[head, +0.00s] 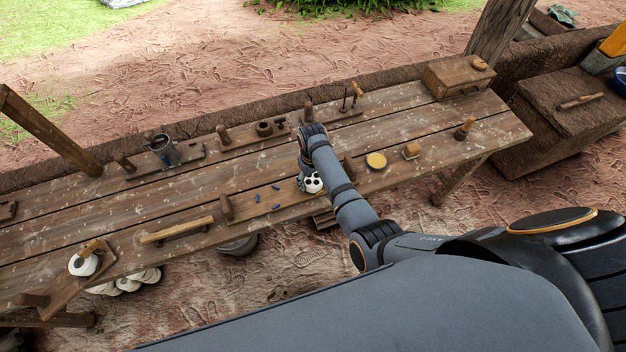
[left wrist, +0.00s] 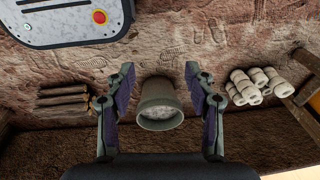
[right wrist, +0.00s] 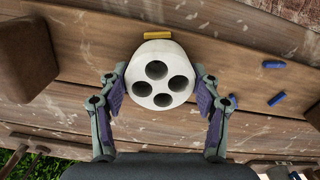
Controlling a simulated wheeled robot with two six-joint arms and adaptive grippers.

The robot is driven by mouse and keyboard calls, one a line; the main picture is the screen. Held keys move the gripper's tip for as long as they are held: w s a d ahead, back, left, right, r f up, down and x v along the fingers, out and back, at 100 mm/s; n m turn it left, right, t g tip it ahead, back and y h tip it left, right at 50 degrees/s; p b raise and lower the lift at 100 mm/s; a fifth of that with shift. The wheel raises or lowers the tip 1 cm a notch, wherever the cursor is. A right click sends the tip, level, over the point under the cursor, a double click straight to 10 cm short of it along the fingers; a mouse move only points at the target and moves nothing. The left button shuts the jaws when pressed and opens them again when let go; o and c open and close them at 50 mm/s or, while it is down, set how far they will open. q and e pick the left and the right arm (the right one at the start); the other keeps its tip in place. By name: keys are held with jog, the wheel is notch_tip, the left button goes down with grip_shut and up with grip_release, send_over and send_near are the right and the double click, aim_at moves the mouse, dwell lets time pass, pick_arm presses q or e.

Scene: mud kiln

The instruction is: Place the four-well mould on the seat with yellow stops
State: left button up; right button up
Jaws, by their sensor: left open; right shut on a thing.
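The white mould with four dark round wells (right wrist: 160,75) is between the fingers of my right gripper (right wrist: 160,88), which is shut on its sides. In the head view the mould (head: 314,184) shows at the near edge of the bench, below my right arm. A yellow stop (right wrist: 157,35) lies just beyond the mould's far rim; other yellow stops are not visible. Several blue stops (right wrist: 277,98) lie on the boards to the right of the mould. I cannot tell whether the mould touches the bench. My left gripper (left wrist: 160,88) is open and empty, over the ground.
The wooden bench (head: 110,228) has upright pegs, a metal mug (head: 164,149), a wooden bar (head: 177,230) and a yellow-topped disc (head: 376,160). A brown block (right wrist: 25,55) stands left of the mould.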

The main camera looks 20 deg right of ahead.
aim_at(313, 179)
jog(key=o, duration=1.3)
jog(key=shift+s+r, duration=0.1)
jog(key=o, duration=0.3)
jog(key=shift+r+p, duration=0.4)
jog(key=shift+p, duration=0.05)
notch_tip(313, 179, up, 7)
jog(key=p, duration=0.7)
jog(key=shift+f, duration=0.15)
pick_arm(q)
notch_tip(313, 179, up, 7)
jog(key=s+a, duration=0.1)
jog(key=s, duration=0.1)
jog(key=shift+r, duration=0.2)
pick_arm(e)
notch_tip(313, 179, up, 4)
jog(key=shift+r, duration=0.2)
